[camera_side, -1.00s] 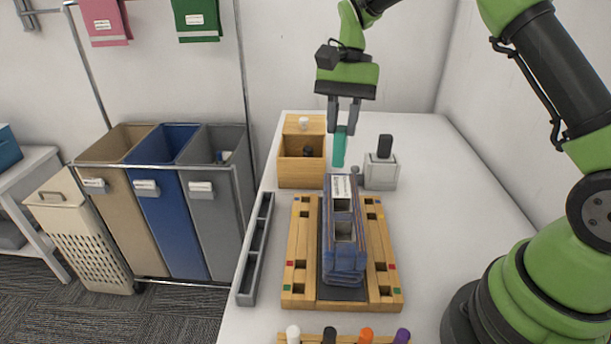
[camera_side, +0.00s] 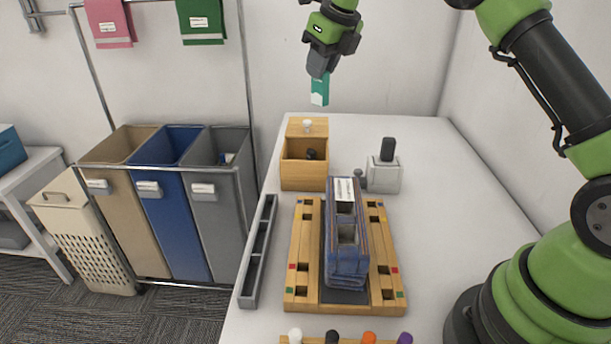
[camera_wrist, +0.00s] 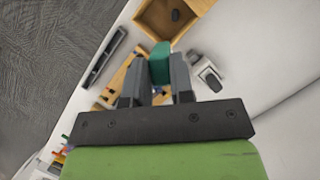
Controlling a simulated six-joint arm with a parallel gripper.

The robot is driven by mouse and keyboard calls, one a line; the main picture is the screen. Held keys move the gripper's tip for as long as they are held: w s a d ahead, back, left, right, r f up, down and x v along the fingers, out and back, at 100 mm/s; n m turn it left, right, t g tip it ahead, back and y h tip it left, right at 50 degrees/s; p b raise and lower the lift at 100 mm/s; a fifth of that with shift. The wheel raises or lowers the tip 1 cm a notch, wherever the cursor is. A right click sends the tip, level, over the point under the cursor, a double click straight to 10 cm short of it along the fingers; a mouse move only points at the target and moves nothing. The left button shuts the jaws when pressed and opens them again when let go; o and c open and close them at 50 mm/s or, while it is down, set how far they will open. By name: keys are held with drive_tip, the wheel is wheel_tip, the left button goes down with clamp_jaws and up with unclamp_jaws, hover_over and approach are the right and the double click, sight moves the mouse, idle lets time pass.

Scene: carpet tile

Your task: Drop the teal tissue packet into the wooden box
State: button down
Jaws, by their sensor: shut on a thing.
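The teal tissue packet (camera_side: 320,91) hangs from my gripper (camera_side: 320,72), in the air above the back part of the table. In the wrist view the packet (camera_wrist: 160,64) sits between the two fingers of my gripper (camera_wrist: 158,82), which are shut on it. The wooden box (camera_side: 303,184) stands at the back left of the table, open at the top, with a small dark object inside. The packet is well above the box and apart from it. The box (camera_wrist: 187,40) also shows at the top of the wrist view, beyond the packet.
A grey block with a black knob (camera_side: 384,176) stands right of the box. A wooden rack (camera_side: 305,270) bearing a blue folded bundle (camera_side: 346,265) is in front. A narrow grey tray (camera_side: 254,262) lies along the left edge. The right side of the table is clear.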

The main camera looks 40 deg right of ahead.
sight(324, 105)
drive_tip(key=shift+w+d+r+m, duration=0.1)
drive_tip(key=shift+w+m, duration=0.05)
drive_tip(key=shift+m, duration=0.25)
wheel_tip(324, 105, down, 10)
idle(0.3)
drive_tip(key=shift+f, duration=0.5)
drive_tip(key=c, duration=1)
unclamp_jaws()
